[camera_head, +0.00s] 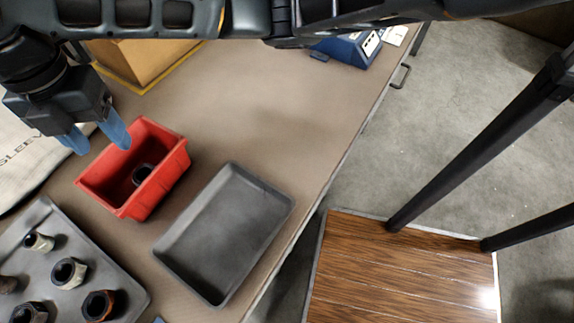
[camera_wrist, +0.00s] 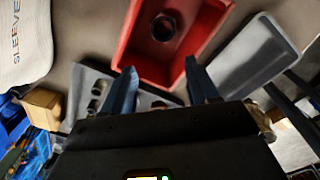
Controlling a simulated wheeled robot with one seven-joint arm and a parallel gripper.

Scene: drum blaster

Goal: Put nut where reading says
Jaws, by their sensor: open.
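A dark nut (camera_head: 142,174) lies inside the red bin (camera_head: 165,183) on the table; it also shows in the wrist view (camera_wrist: 163,28) inside the red bin (camera_wrist: 197,45). Several more nuts, among them a silver one (camera_head: 68,272) and a rusty one (camera_head: 99,305), lie on a grey tray (camera_head: 52,222) at the lower left. An empty grey tray (camera_head: 222,232) is right of the bin. My gripper (camera_head: 98,140) is open and empty, above and beside the bin's upper left side. Its blue fingers show apart in the wrist view (camera_wrist: 163,90). No legible reading shows.
A blue device (camera_head: 350,46) with a pale face stands at the table's far edge. A cardboard box (camera_head: 140,62) is behind my gripper. A cloth with lettering (camera_head: 25,160) lies at the left. The table (camera_head: 270,120) is clear between the bin and the blue device.

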